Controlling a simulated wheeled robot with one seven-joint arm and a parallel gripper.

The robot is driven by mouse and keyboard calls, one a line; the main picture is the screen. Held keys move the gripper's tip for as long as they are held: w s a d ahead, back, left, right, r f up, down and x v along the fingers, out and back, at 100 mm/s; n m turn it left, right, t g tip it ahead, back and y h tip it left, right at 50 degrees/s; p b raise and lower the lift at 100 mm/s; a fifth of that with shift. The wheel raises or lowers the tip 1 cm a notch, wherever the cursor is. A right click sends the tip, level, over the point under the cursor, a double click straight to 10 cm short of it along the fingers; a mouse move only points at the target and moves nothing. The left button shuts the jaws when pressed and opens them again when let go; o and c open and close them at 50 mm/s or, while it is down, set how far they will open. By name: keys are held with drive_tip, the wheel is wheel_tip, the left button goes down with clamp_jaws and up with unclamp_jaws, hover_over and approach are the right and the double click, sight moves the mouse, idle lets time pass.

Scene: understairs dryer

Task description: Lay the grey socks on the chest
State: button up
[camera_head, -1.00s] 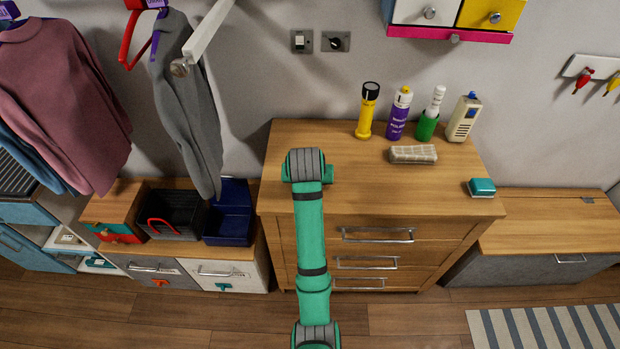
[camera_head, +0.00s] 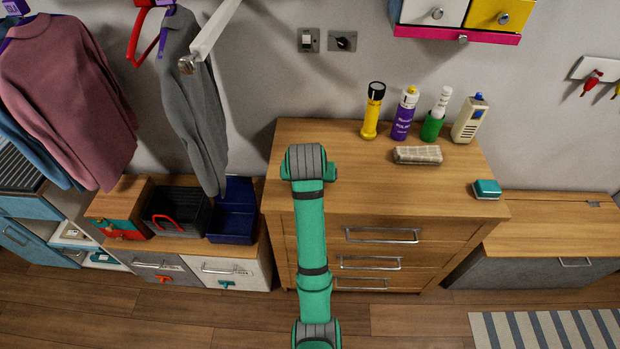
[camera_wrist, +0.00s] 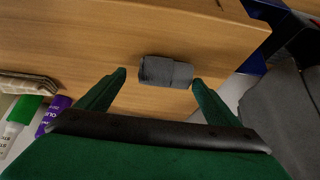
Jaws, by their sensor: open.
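The grey socks (camera_wrist: 166,71) show as a dark grey folded bundle in the wrist view. They appear to lie on the wooden top of the chest (camera_wrist: 75,30), inside its edge. My gripper (camera_wrist: 158,77) is open, with one green fingertip on each side of the socks and a small gap visible at the left finger. In the head view the chest (camera_head: 350,185) stands in the middle, and my green arm reaches over its left part. The socks and my gripper's fingers are hidden behind the arm there.
On the chest's back right stand a yellow torch (camera_head: 372,112), a purple bottle (camera_head: 404,115), a green-and-white bottle (camera_head: 435,120) and a beige device (camera_head: 469,120). A pale cloth (camera_head: 418,155) and a teal box (camera_head: 486,189) lie nearer. A grey garment (camera_head: 195,100) hangs at the left above a navy bin (camera_head: 232,220).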

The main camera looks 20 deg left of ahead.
drive_tip(key=v, duration=0.3)
drive_tip(key=shift+s+r, duration=0.15)
drive_tip(key=shift+r, duration=0.25)
drive_tip(key=shift+s+r, duration=0.3)
